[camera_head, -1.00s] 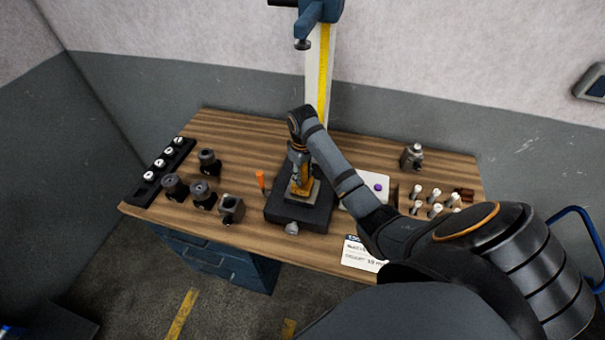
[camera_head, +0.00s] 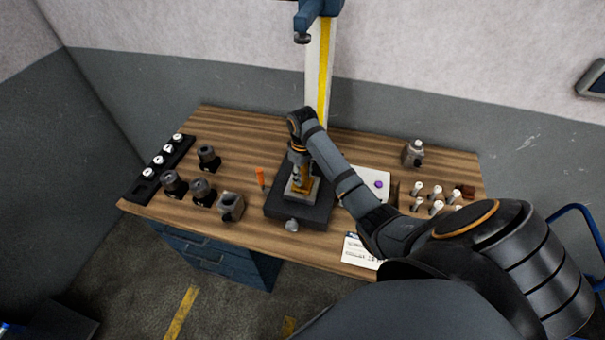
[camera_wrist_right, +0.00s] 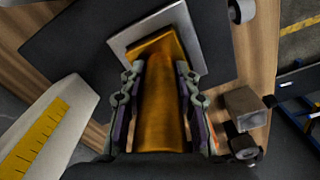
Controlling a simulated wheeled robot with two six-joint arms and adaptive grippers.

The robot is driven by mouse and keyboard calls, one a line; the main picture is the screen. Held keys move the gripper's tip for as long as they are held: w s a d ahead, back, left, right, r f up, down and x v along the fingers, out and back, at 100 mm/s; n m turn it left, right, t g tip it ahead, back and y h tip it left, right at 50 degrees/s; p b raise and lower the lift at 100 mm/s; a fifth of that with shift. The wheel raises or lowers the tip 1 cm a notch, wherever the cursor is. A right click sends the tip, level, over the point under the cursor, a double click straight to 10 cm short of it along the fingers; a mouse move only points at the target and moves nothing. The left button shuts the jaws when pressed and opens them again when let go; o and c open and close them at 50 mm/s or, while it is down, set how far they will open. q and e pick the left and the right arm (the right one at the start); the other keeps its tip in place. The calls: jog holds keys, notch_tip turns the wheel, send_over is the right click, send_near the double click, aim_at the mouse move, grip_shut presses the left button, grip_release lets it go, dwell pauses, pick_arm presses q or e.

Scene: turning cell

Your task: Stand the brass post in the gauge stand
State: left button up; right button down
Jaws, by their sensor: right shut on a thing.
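My right gripper (camera_head: 301,178) is shut on the brass post (camera_wrist_right: 162,108), pointing down over the gauge stand. In the right wrist view the post lies between the two fingers (camera_wrist_right: 160,100). Its far end meets the brass-coloured inside of a square silver seat (camera_wrist_right: 192,40). I cannot tell how deep the post sits there. The gauge stand has a dark base (camera_head: 278,210) and a tall pale column with a yellow scale (camera_head: 320,70), which also shows in the right wrist view (camera_wrist_right: 45,125). My left gripper is not in view.
Dark round holders (camera_head: 202,190) and a grey square block (camera_head: 231,206) stand left of the base, beside an orange-handled tool (camera_head: 260,178). A black rack (camera_head: 143,188) lies at the far left. White-topped pins (camera_head: 436,208) stand at the right. A card (camera_head: 358,250) lies at the front edge.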

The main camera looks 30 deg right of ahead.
jog(key=shift+w+f, duration=0.1)
jog(key=shift+f, duration=0.15)
dwell(0.3)
jog(key=c, duration=1.4)
grip_release()
jog(key=shift+c, duration=0.2)
jog(key=o, duration=0.5)
jog(key=shift+s+a, duration=0.1)
jog(key=shift+s, duration=0.1)
